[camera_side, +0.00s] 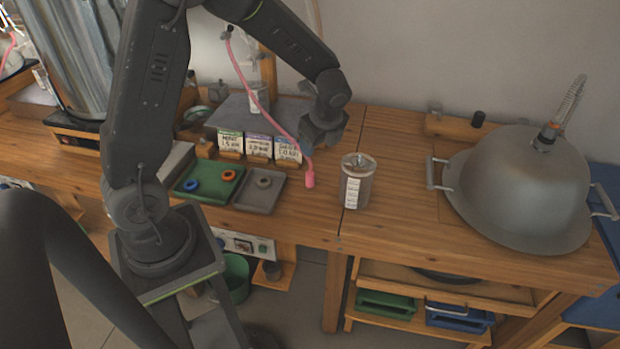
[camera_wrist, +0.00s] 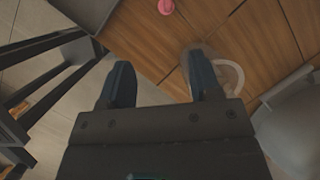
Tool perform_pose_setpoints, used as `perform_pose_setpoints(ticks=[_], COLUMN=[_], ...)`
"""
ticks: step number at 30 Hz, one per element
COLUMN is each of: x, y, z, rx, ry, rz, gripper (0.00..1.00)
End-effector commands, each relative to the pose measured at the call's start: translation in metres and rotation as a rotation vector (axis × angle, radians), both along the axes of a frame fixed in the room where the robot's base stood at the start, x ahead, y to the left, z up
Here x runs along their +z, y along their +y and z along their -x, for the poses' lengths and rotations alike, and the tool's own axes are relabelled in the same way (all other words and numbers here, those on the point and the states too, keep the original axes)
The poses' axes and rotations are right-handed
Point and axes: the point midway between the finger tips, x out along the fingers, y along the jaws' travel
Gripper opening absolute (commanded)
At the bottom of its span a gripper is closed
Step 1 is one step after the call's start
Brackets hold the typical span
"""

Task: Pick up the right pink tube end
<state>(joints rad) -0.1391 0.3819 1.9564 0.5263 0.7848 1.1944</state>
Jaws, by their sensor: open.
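A pink tube (camera_side: 263,112) hangs from a fitting at the upper left and runs down to the right in the side view. Its pink end (camera_side: 310,180) hangs just below and left of my gripper (camera_side: 318,146), near the front of the wooden bench. In the wrist view the pink end (camera_wrist: 166,7) shows at the top edge, beyond and between my fingers. My gripper (camera_wrist: 163,85) is open, its two dark fingers apart with nothing between them. In the side view the fingers are small and hard to make out.
A clear lidded jar (camera_side: 356,185) stands right of the tube end. A large metal dome (camera_side: 520,185) with handles sits at the right. A green tray (camera_side: 208,190) and a grey tray (camera_side: 262,195) hold small rings. Small label cards (camera_side: 259,146) stand behind them.

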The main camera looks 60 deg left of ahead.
Motion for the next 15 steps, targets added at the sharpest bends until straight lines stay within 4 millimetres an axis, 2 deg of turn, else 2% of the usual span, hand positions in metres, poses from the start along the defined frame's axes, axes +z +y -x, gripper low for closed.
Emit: perform_pose_setpoints(ticks=[1,6,10,15], x=[-0.012,-0.03,-0.047,-0.078], y=[0.004,0.012,0.019,0.032], z=[-0.003,-0.008,-0.008,-0.008], rx=[-0.041,-0.122,-0.127,-0.126], ry=[0.033,0.087,0.094,0.094], rz=[-0.007,-0.023,-0.023,-0.023], gripper=[0.57,0.57,0.57,0.57])
